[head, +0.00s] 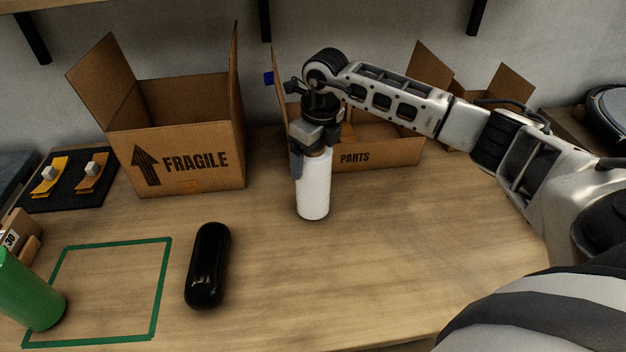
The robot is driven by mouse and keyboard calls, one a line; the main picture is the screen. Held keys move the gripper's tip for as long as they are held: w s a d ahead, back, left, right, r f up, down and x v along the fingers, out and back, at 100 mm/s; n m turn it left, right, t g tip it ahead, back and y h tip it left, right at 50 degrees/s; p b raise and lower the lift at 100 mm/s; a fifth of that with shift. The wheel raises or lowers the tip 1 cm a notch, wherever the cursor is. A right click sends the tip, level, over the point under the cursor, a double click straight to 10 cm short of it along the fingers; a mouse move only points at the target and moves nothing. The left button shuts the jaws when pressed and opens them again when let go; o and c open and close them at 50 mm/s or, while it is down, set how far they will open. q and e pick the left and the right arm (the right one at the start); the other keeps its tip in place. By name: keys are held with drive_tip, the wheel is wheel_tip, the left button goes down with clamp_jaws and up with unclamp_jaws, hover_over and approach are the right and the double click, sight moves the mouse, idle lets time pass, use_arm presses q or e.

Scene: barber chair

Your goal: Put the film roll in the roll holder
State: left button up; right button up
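The film roll (314,190) is a white cylinder with a brown end at its top, upright near the middle of the table in the head view. My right gripper (308,158) points down at its top. One grey finger shows along the roll's upper left side; the other finger is hidden. I cannot tell whether the fingers press on the roll, or whether its base touches the table. I cannot make out a roll holder for certain. My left gripper is not in view.
A FRAGILE box (196,160) and a PARTS box (385,154) stand open behind. A black capsule-shaped object (208,265) lies in front, near a green tape outline (163,290). A green cylinder (28,293) is at left. The table's front right is clear.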

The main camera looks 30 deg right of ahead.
drive_tip(key=c, duration=1.4)
drive_tip(key=shift+r, duration=0.15)
